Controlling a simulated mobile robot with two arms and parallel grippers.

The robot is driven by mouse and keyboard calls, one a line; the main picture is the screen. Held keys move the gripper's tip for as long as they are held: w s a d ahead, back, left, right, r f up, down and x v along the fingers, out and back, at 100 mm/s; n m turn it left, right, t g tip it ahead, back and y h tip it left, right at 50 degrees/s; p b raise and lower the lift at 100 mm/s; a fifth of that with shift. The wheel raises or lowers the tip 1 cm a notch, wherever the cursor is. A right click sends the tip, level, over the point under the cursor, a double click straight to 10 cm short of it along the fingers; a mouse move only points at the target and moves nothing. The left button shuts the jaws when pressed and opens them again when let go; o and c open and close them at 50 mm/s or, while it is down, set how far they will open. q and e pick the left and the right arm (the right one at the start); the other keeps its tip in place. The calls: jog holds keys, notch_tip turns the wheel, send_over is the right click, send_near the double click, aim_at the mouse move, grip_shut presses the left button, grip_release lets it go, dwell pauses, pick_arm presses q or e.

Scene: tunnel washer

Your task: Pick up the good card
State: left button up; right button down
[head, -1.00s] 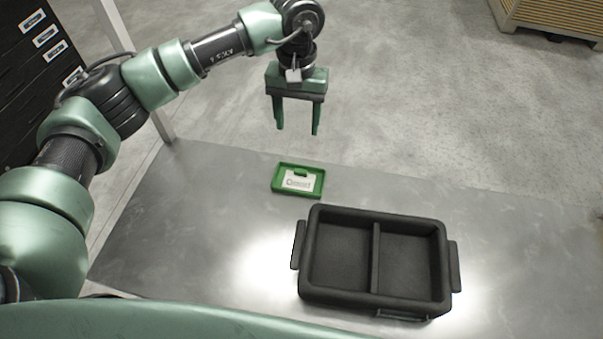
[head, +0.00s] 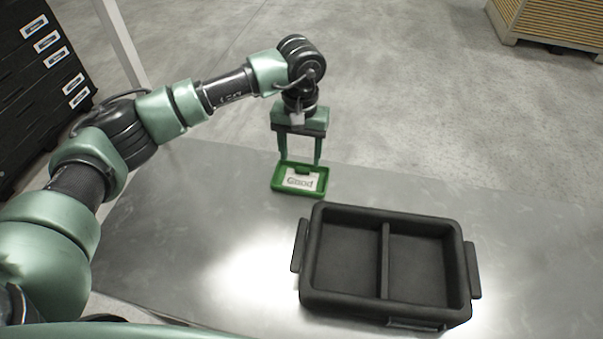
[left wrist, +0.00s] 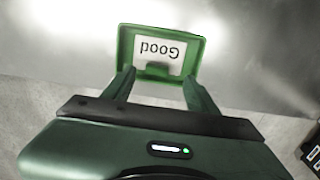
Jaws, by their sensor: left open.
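The good card is a small green tray-like card (head: 312,185) with a white label reading "Good". It lies flat on the metal table, behind and left of the black bin. My left gripper (head: 301,163) points down at the card's far edge, its two fingers apart and empty. In the left wrist view the card (left wrist: 140,48) shows upside down, just beyond the fingertips (left wrist: 158,78), with its raised green tab between them. Whether the fingertips touch the card I cannot tell. My right gripper is not in view.
A black bin with two empty compartments (head: 385,255) stands on the metal table (head: 190,235), right of and nearer than the card. The table left of the card is clear. A dark cabinet (head: 35,85) stands at far left, a wooden crate (head: 555,22) at far right.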

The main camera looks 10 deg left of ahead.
aim_at(303, 169)
pick_arm(q)
jog(key=f, duration=0.1)
jog(key=f+p, duration=0.2)
jog(key=shift+d+f, duration=0.25)
jog(key=shift+d, duration=0.05)
jog(key=shift+f, duration=0.4)
grip_shut()
jog(key=shift+r, duration=0.1)
jog(key=shift+r+b, duration=0.35)
jog(key=shift+r, duration=0.15)
notch_tip(303, 169, up, 19)
jog(key=b, duration=0.5)
